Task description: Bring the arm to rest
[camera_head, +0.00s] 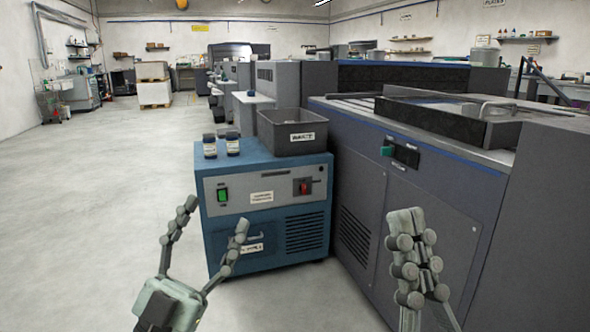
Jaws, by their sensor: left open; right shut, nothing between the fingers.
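My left gripper (212,213) is open and empty, with its fingers spread wide. It is in front of the blue cabinet (243,170), and its right finger overlaps the cabinet's lower front. My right gripper (408,220) is shut with nothing between its fingers. It points upward in front of the large dark grey machine (466,190). I cannot tell how far either gripper is from the surfaces behind it.
Clear floor (100,200) lies to the left.

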